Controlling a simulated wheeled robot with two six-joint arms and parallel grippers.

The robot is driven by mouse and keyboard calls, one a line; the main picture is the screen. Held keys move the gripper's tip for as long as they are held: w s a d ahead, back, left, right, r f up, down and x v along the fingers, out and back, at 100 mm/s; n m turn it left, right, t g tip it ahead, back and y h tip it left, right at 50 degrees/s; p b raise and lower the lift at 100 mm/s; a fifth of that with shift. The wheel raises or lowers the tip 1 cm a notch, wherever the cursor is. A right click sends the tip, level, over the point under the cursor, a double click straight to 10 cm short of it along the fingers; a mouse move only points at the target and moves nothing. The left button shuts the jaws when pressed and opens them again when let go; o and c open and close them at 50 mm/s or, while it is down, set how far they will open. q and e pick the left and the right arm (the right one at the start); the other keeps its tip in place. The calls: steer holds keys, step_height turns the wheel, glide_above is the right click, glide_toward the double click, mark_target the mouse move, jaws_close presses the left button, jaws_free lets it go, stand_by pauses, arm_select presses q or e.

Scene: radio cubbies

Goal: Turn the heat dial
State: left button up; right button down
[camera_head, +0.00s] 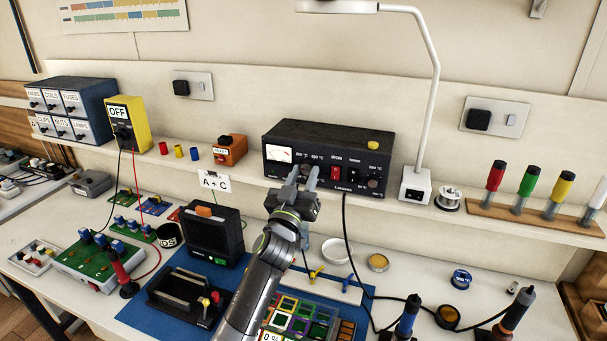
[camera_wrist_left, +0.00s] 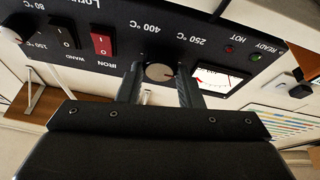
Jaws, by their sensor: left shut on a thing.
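The black soldering station (camera_head: 328,150) stands on the shelf with its front panel towards me. Its heat dial (camera_wrist_left: 159,72) is a small round knob with a light face, beside the 250 °C and 400 °C marks in the left wrist view, which shows the panel upside down. My left gripper (camera_head: 303,176) reaches up to the panel, one finger on each side of the dial, and is shut on it. In the head view the fingers hide the dial. A needle meter (camera_head: 279,153) and a red IRON switch (camera_head: 336,173) flank it. My right gripper is out of view.
A white lamp post (camera_head: 430,100) rises right of the station. An orange box (camera_head: 230,150) and a yellow OFF box (camera_head: 127,122) stand to the left on the shelf. Below are a black speaker box (camera_head: 212,235) and a parts tray (camera_head: 300,318).

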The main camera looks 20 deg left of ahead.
arm_select(q)
steer(key=m+g+h+p, duration=0.1)
steer(key=m+h+p, duration=0.1)
steer(key=m+p, duration=0.2)
steer(key=m+g+h+p, duration=0.1)
steer(key=m+h+p, duration=0.1)
steer(key=m+p, duration=0.2)
steer(key=m+h+p, duration=0.2)
steer(key=m+p, duration=0.3)
steer(key=p, duration=0.2)
steer(key=shift+a+r+g, duration=0.3)
steer(key=shift+r+g, duration=0.05)
steer(key=shift+g, duration=0.05)
steer(key=shift+f+m+g+h+p, duration=0.15)
steer(key=shift+m+g+h+p, duration=0.15)
steer(key=shift+m+p, duration=0.75)
steer(key=o, duration=1)
steer(key=shift+s+f, duration=0.1)
steer(key=b+v, duration=0.2)
steer(key=v, duration=1.5)
steer(key=shift+s+b, duration=0.1)
steer(key=shift+b, duration=0.3)
